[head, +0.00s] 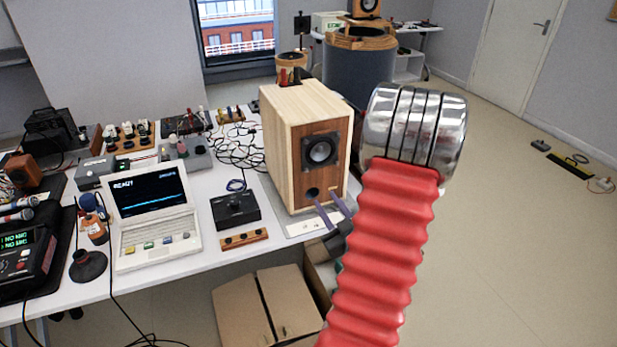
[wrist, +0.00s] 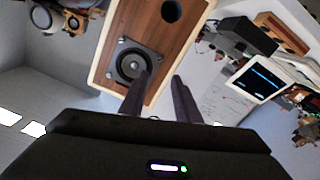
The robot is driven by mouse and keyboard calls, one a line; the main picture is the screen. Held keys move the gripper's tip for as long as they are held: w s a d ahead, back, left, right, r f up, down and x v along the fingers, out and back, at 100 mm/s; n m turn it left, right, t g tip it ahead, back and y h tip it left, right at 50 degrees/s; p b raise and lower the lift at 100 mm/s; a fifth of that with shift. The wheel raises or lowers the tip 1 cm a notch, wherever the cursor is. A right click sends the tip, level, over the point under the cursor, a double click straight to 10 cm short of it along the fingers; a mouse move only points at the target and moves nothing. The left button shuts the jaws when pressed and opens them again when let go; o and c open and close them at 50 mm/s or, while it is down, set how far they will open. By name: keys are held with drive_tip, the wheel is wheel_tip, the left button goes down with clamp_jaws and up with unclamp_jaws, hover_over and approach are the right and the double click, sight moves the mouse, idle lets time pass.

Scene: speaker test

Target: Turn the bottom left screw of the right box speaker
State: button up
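A wooden box speaker (head: 290,140) stands upright on the white table, its reddish-brown front facing right of the camera. Its round driver (head: 320,150) sits in a dark square mount, above a round port hole (head: 313,192). Corner screws are too small to make out in the head view. The wrist view shows the driver (wrist: 131,64) tilted, with small light spots at the mount's corners. My gripper (head: 331,206) is open and empty, its two purple fingers in front of the speaker's lower front. In the wrist view my gripper (wrist: 158,76) has one fingertip overlapping the driver's edge; contact cannot be told.
A black control box (head: 236,208) and a white laptop-like device (head: 152,215) stand left of the speaker. Loose cables (head: 238,145) lie behind. The floor at right is mostly clear.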

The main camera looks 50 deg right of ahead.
sight(306, 172)
drive_tip(key=shift+w, duration=0.1)
idle(0.3)
drive_tip(key=x, duration=1.3)
drive_tip(key=shift+w+d, duration=0.15)
drive_tip(key=shift+w, duration=0.1)
drive_tip(key=shift+c, duration=0.2)
clamp_jaws()
